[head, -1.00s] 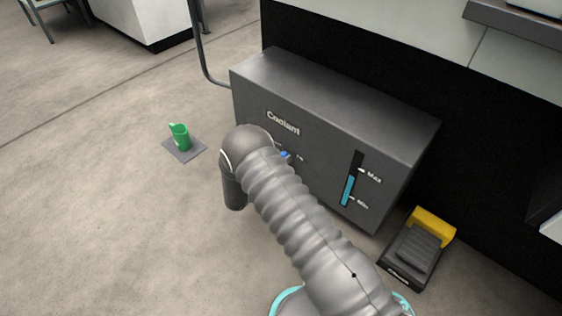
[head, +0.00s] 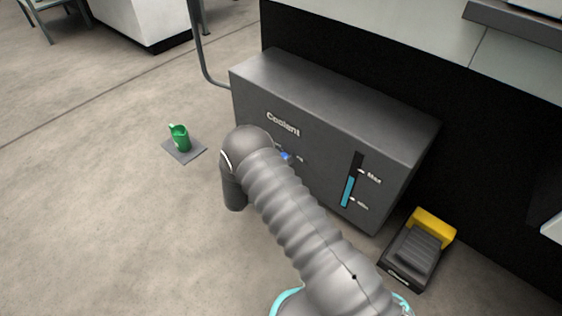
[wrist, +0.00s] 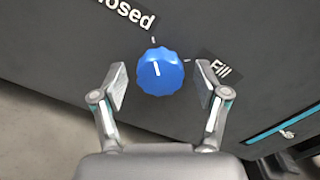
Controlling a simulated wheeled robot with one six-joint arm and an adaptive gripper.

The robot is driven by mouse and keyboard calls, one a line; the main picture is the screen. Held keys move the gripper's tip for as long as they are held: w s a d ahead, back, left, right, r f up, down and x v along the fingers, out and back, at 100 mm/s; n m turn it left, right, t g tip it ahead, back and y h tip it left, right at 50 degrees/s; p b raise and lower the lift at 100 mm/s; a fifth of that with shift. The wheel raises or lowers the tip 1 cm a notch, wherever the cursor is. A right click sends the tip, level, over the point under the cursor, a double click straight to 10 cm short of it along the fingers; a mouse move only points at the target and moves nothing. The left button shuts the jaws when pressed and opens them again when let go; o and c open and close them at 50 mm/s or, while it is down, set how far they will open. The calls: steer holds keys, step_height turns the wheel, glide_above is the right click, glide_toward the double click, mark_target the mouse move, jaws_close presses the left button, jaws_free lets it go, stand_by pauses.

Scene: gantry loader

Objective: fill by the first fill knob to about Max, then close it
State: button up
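The blue fill knob (wrist: 160,74) is on the dark front of the coolant box (head: 330,103). In the wrist view its white pointer line aims up at the tick by "Closed"; the "Fill" tick is to its right. My gripper (wrist: 166,86) is open, one finger on each side of the knob, with a gap visible on both sides. In the head view the knob (head: 285,156) shows just beside my arm, which hides my gripper. The level gauge (head: 352,180) has blue up to a little below the Max mark, well above Min.
A black and yellow foot pedal (head: 419,248) is on the floor right of the box. A green mug (head: 180,138) stands on a grey mat (head: 191,156) to the left. A grey pipe (head: 203,60) runs into the box's left side. The floor at left is open.

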steer(key=v, duration=1.2)
steer(key=shift+a, duration=0.1)
